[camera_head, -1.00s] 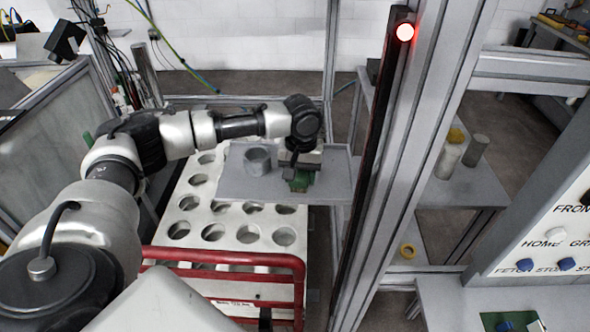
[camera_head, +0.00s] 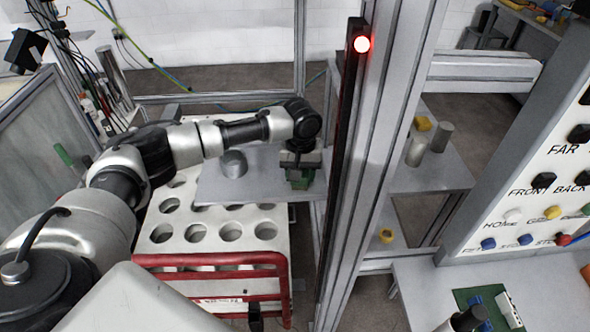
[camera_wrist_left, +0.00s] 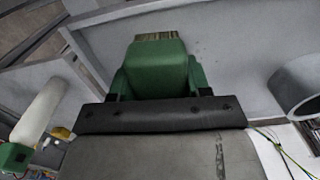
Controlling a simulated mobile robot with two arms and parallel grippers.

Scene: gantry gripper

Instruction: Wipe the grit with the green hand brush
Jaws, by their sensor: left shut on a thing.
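The green hand brush (camera_wrist_left: 155,68) shows at the top centre of the left wrist view, its tan bristles (camera_wrist_left: 158,36) pointing away from the camera. In the head view the brush (camera_head: 300,183) is a small green shape under my left wrist. My left gripper (camera_head: 300,168) is shut on it, over the right part of a grey tray (camera_head: 222,192). The bristles are at or close to the tray surface; I cannot tell if they touch. I cannot make out the grit clearly; only faint dark specks show near the brush in the wrist view. My right gripper is not in view.
A grey cup (camera_head: 233,164) stands on the tray left of the brush. The tray lies over a white rack with round holes (camera_head: 231,231). A metal post (camera_head: 372,170) stands right of the arm. A red rail (camera_head: 210,259) runs in front.

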